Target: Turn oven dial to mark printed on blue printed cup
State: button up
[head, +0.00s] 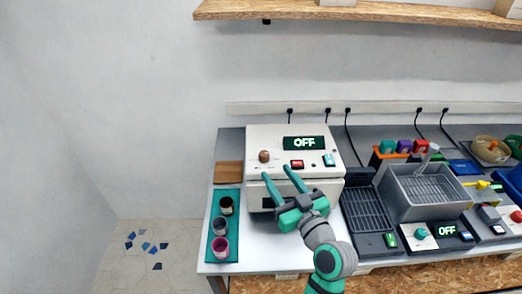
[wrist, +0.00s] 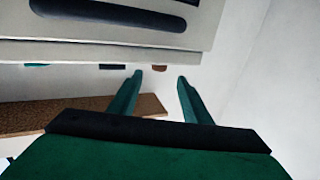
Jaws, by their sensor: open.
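The white oven (head: 320,165) stands against the wall with a display reading OFF. Its brown round dial (head: 264,156) is on the upper left of the front, and also shows at the panel edge in the wrist view (wrist: 159,68). My gripper (head: 277,171) is open and empty, its two teal fingers pointing at the oven front. In the head view the left fingertip is just below the dial. Whether it touches anything is unclear. Several cups stand on a teal mat, including a greyish-blue cup (head: 220,226). Its print is too small to read.
A dark cup (head: 226,205) and a pink cup (head: 220,246) share the teal mat (head: 229,194). A brown board (head: 229,174) lies behind it. A black grill tray (head: 366,213) and a grey sink-like basin (head: 428,190) are right of the oven. A wooden shelf (head: 400,12) hangs above.

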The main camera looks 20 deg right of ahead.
aim_at(266, 158)
jog(key=w, duration=0.6)
jog(key=w+a, duration=0.1)
jog(key=w, duration=0.3)
jog(key=shift+s, duration=0.1)
jog(key=shift+c, duration=0.6)
jog(key=c, duration=0.9)
